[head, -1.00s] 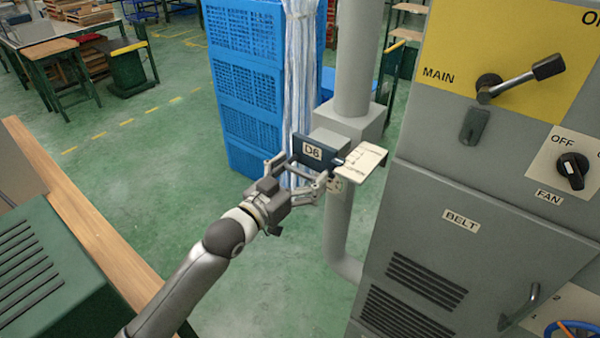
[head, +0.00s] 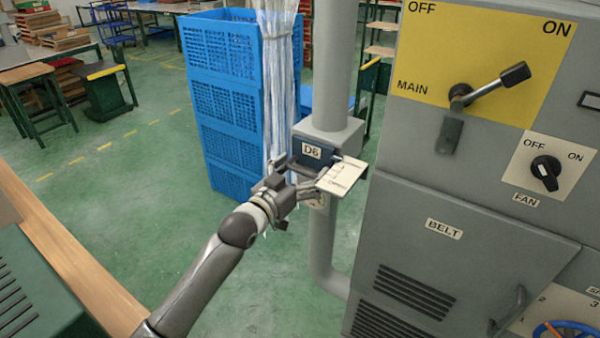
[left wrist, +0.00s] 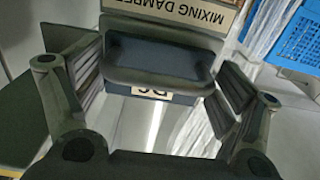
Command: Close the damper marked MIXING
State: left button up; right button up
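The damper is a dark blue part with a D6 label (head: 312,151), mounted on a grey box on the vertical pipe. Its pale scale plate (head: 342,175) sticks out to the right of it; its small print is not readable. In the left wrist view the label MIXING DAMPER (left wrist: 178,11) shows upside down, above a dark blue handle (left wrist: 160,60). My left gripper (head: 292,180) is at the damper, with its fingers on either side of this handle. The fingers look spread, and firm contact does not show. My right gripper is not in view.
A grey cabinet (head: 390,245) with a main lever (head: 490,87) and a fan knob (head: 546,172) stands close on the right. Blue crates (head: 225,100) and clear plastic strips (head: 278,80) stand behind my gripper. Green floor is open at left centre.

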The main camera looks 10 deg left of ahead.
pick_arm(q)
jog(key=shift+w+d+r, duration=0.15)
jog(key=shift+w+r, duration=0.05)
jog(key=shift+w, duration=0.2)
jog(key=v, duration=1.2)
